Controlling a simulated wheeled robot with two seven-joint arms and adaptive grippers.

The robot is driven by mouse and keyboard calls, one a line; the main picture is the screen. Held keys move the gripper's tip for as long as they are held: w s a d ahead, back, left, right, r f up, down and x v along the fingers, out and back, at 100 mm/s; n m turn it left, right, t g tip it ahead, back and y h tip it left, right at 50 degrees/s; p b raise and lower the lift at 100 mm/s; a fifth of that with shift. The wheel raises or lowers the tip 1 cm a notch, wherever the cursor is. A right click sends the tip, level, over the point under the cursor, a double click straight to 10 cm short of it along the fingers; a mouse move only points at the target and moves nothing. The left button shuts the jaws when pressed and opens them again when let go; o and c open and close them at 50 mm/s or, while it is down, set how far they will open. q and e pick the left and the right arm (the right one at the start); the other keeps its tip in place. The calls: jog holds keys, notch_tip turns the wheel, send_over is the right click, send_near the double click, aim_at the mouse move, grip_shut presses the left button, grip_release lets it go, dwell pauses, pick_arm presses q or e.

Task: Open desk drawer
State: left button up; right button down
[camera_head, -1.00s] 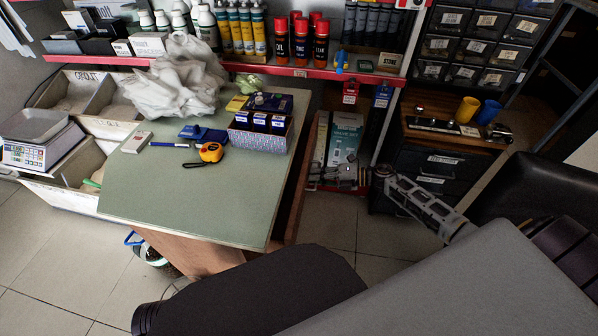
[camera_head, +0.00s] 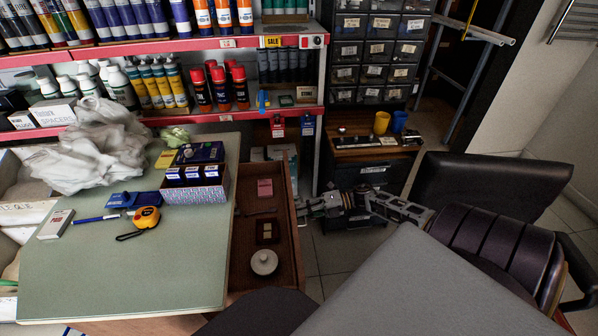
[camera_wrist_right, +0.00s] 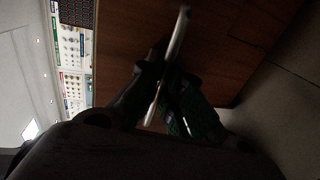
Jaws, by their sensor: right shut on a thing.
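The desk (camera_head: 120,262) has a green top, and its wooden drawer (camera_head: 291,232) stands pulled out on the right side. A pink item (camera_head: 265,188), a dark tray and a round white-topped item (camera_head: 264,262) lie inside it. My right gripper (camera_head: 304,207) is at the outer face of the drawer's front. In the right wrist view my right gripper (camera_wrist_right: 160,98) is shut on a thin metal handle (camera_wrist_right: 181,28) in front of the brown drawer front (camera_wrist_right: 225,45). My left gripper is not in view.
A box of small bottles (camera_head: 196,190), a yellow tape measure (camera_head: 147,217) and a crumpled white bag (camera_head: 88,150) are on the desk. A black cabinet (camera_head: 372,172) stands behind my right arm. A dark chair (camera_head: 490,190) is at the right.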

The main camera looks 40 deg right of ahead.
jog(key=c, duration=1.9)
grip_release()
jog(key=shift+o, duration=0.2)
jog(key=v, duration=1.2)
